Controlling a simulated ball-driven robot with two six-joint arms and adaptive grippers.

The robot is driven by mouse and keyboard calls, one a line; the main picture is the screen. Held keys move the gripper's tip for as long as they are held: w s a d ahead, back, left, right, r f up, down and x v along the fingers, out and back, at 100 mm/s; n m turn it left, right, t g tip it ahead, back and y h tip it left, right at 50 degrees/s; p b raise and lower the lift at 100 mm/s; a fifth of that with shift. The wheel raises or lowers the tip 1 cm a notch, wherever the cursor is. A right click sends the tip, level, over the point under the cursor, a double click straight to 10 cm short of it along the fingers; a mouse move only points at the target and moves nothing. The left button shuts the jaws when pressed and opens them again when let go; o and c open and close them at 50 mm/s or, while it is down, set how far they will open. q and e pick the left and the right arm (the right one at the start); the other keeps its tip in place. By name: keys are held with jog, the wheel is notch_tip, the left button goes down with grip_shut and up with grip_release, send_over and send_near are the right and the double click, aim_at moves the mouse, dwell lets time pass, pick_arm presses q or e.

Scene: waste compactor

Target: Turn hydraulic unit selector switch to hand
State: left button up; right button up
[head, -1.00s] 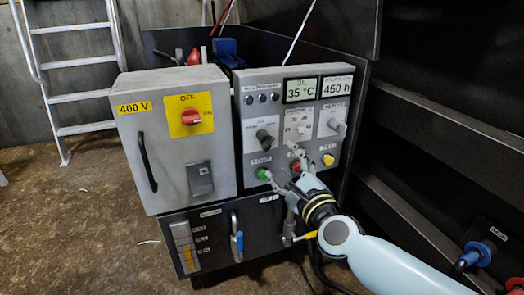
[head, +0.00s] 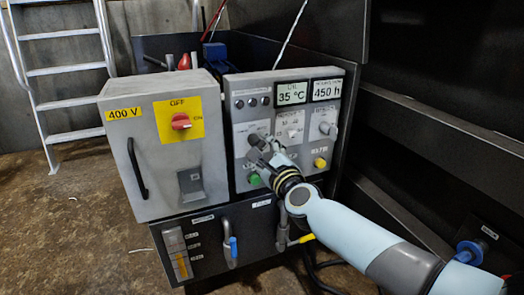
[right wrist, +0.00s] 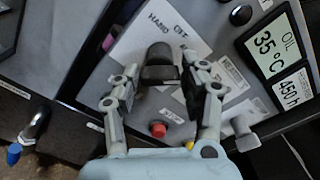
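The selector switch, a black knob (right wrist: 159,65) on a white plate (right wrist: 165,32), shows in the right wrist view. The plate reads HAND on its left; another label to the right is hard to read. My right gripper (right wrist: 158,84) is open, with one finger on each side of the knob and a small gap visible. Whether the fingers touch the knob cannot be told. My left gripper is not in view.
A grey cabinet (head: 158,150) with a red main switch (head: 181,122) stands left of the panel. The panel also carries a green button (head: 254,179), a yellow button (head: 320,162), other selectors and two displays. A valve with a yellow handle (head: 301,240) is below.

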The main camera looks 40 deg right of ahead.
jog(key=c, duration=0.7)
